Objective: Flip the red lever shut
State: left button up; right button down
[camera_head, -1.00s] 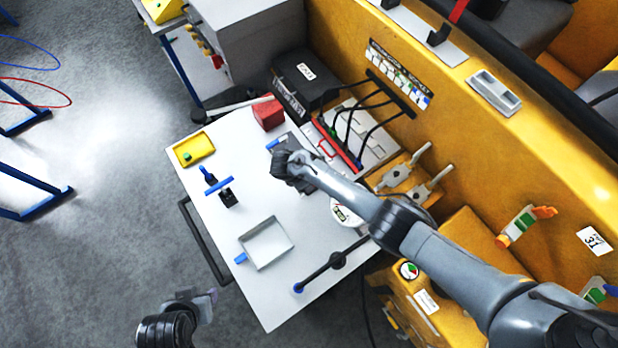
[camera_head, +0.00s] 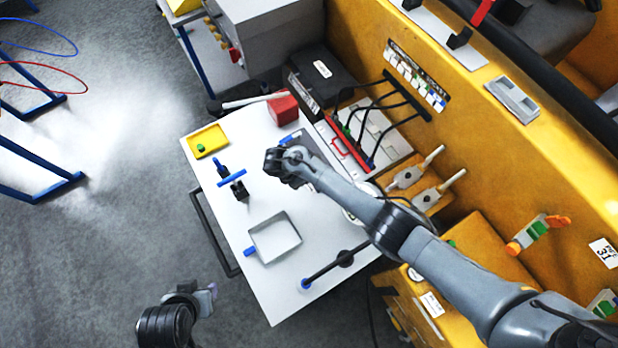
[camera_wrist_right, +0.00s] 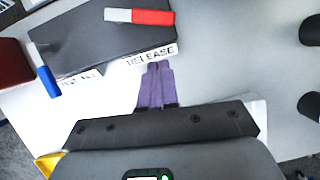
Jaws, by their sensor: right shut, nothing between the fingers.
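The red lever (camera_wrist_right: 139,16), with a white part at its left and a red end at its right, shows at the top of the right wrist view over a dark grey box (camera_wrist_right: 95,45). The box's white edge label reads "RELEASE" in part. A blue-ended lever (camera_wrist_right: 45,75) sits at the box's left side. My right gripper (camera_wrist_right: 157,65) has its purple fingers shut and empty, by the label edge and apart from the red lever. In the head view my right gripper (camera_head: 272,163) is over the table; I cannot make out the red lever there. My left gripper (camera_head: 210,292) is low, off the table; its jaws are unclear.
The white table (camera_head: 225,215) holds a yellow tray (camera_head: 222,132), a black-and-blue fixture (camera_head: 239,192), a square grey tray (camera_head: 252,243) and a black rod (camera_head: 325,270). A red block (camera_head: 283,108) and cabled equipment (camera_head: 375,130) stand behind. The table's front middle is mostly clear.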

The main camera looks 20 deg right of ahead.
pick_arm(q)
jog(key=shift+d+r, duration=0.35)
jog(key=shift+d, duration=0.1)
pick_arm(e)
jog(key=v, duration=0.6)
jog(key=shift+r, duration=0.4)
pick_arm(q)
jog(key=shift+a, duration=0.15)
